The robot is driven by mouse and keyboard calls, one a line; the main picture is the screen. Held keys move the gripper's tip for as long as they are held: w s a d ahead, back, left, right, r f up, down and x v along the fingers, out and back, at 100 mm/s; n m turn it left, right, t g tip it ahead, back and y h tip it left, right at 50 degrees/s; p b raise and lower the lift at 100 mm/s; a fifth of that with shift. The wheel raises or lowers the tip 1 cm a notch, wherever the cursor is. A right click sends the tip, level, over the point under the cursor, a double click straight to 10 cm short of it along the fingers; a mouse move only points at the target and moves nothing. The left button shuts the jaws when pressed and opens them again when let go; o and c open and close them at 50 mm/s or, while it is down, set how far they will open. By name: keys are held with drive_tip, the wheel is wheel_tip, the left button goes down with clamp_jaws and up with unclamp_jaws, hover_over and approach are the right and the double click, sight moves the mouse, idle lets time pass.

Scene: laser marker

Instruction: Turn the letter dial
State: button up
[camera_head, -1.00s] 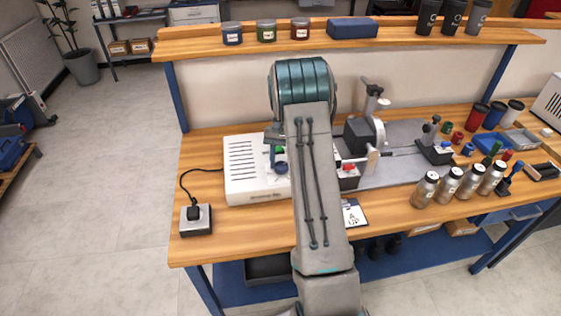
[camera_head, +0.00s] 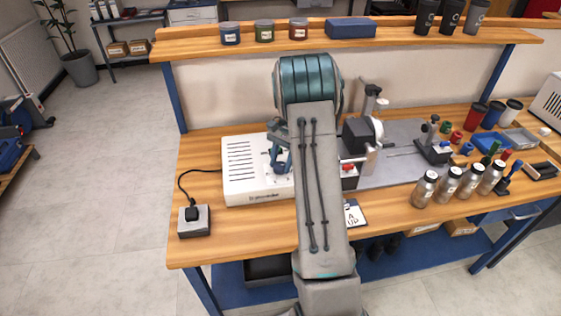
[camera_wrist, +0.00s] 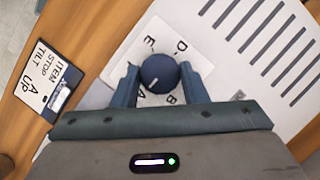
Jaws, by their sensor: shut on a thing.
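The letter dial (camera_wrist: 160,74) is a dark blue round knob with a short white mark, seen from above in the wrist view. Letters, among them E, D and B, stand around it on the white control box (camera_wrist: 225,50). My gripper (camera_wrist: 160,82) has one finger on each side of the dial and is shut on it. In the head view the white box (camera_head: 240,170) stands on the bench, and my gripper (camera_head: 279,155) is over its right part. My arm hides the dial there.
A card (camera_wrist: 48,78) reading ITEM, STOP, TILT, A, UP lies beside the box. Several silver bottles (camera_head: 450,184) stand at the right. A black plug sits on a grey block (camera_head: 195,219) at the left. A shelf with jars (camera_head: 265,32) runs behind.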

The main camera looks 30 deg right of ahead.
drive_tip(key=o, duration=1)
drive_tip(key=shift+c, duration=0.2)
drive_tip(key=v, duration=1.4)
drive_tip(key=shift+b, duration=0.35)
drive_tip(key=shift+d+f, duration=0.1)
wheel_tip(320, 180, up, 7)
drive_tip(key=p, duration=0.7)
drive_tip(key=shift+w, duration=0.1)
